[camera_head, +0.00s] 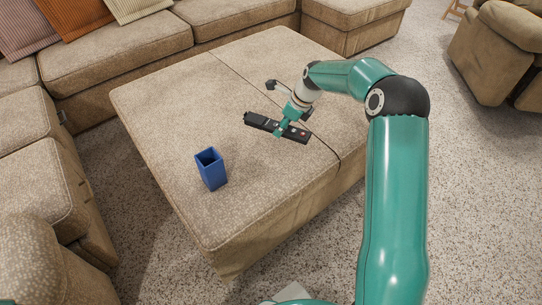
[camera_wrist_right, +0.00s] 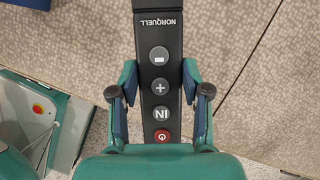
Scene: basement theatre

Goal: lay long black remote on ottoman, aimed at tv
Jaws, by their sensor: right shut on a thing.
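The long black remote (camera_head: 263,122) is held by my right gripper (camera_head: 283,128) over the ottoman (camera_head: 160,100) in the head view. I cannot tell whether it touches the top. In the right wrist view the remote (camera_wrist_right: 158,60) lies lengthwise between the fingers of my right gripper (camera_wrist_right: 160,95), its buttons facing the camera and a red power button nearest the palm. The gripper is shut on it. No TV shows in either view. My left gripper is not in view.
A blue open-topped cup (camera_head: 211,170) stands on the ottoman to the left of the remote. A dark seam (camera_head: 235,72) crosses the ottoman top. A beige sofa (camera_head: 110,60) wraps the far and left sides. An armchair (camera_head: 500,50) is at far right. The ottoman's far left part is clear.

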